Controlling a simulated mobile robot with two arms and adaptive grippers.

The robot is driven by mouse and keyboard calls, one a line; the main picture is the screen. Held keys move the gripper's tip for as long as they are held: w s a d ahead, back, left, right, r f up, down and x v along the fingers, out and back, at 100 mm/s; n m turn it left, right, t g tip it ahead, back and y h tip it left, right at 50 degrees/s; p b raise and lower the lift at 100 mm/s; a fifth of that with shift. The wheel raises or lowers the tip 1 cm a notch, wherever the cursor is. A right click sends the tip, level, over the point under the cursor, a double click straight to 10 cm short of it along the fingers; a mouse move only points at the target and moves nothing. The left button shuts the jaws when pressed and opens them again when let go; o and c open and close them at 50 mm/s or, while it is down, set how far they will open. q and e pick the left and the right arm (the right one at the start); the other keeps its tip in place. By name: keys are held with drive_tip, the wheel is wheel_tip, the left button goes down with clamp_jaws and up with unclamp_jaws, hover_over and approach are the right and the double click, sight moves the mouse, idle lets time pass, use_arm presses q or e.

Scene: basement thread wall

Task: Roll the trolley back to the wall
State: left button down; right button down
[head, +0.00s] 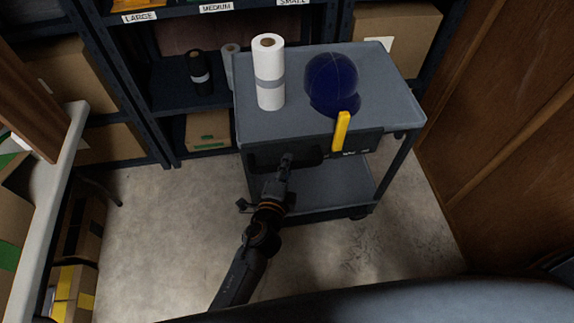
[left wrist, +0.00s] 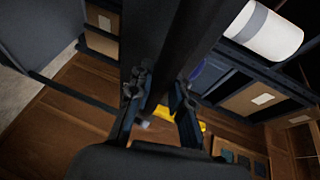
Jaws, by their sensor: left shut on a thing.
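My right gripper is in neither view.
A white roll (head: 269,75) and a dark blue round thing (head: 331,82) stand on the trolley, with a yellow strip (head: 341,131) at its near edge. Wooden panelling (head: 500,130) is close on the right. Bare floor (head: 170,230) lies left and in front.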

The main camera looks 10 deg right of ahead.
use_arm(q)
drive_tip(key=c, duration=1.2)
unclamp_jaws()
drive_tip(key=v, duration=1.2)
drive_tip(key=shift+a, duration=0.1)
